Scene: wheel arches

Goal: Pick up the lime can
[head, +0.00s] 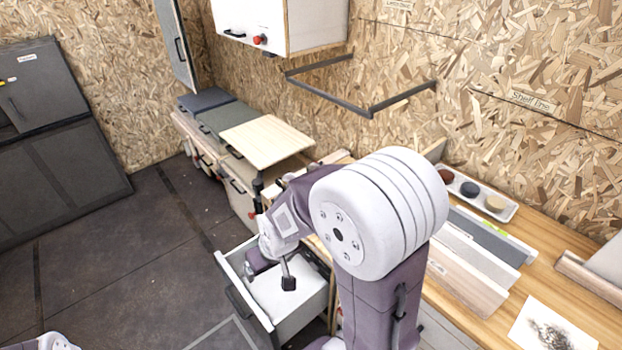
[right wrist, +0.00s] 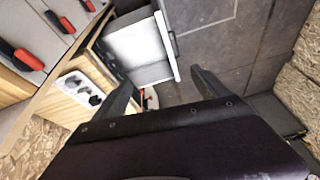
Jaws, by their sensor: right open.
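I cannot make out a lime can in either view. My right gripper (head: 273,237) is above the open white drawer in the head view, with its two dark fingers spread wide. In the right wrist view the gripper (right wrist: 163,88) is also open, and nothing shows held between its fingers. The open drawer (head: 307,314) lies below it; my arm and gripper hide part of its inside. The drawer (right wrist: 138,42) also shows beyond the fingers in the right wrist view. My left gripper is not in view.
A wooden worktop (head: 573,287) at right holds a tray with three small bowls (head: 508,214), boards and a speckled sheet (head: 540,330). A dark metal bracket (head: 362,110) juts from the wall. Grey cabinets (head: 60,130) stand at left. The dark floor (head: 110,250) between is clear.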

